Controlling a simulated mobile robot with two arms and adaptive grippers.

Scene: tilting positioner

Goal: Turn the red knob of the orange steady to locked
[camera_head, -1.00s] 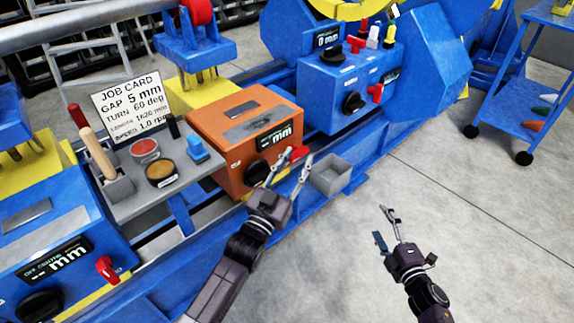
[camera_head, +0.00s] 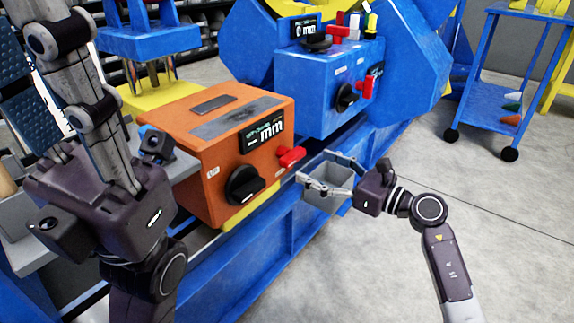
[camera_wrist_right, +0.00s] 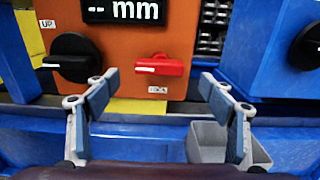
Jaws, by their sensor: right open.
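The orange steady (camera_head: 170,135) is a box with a dark display marked mm and a black knob (camera_head: 244,185) on its front. The red knob (camera_head: 290,157) is at the right of that front. In the right wrist view the red knob (camera_wrist_right: 160,66) lies level, its white mark to the left, above a small label (camera_wrist_right: 157,89) that seems to read LOCK. My right gripper (camera_head: 314,167) is open and empty in front of the knob, its fingers apart on either side in the wrist view. My left gripper (camera_head: 70,90) is raised at the left; its jaw opening is unclear.
A grey open bin (camera_head: 328,198) sits below the right gripper on the blue bed. A blue unit (camera_head: 315,95) with its own black and red knobs stands right of the steady. A blue cart (camera_head: 490,100) stands on clear floor at right.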

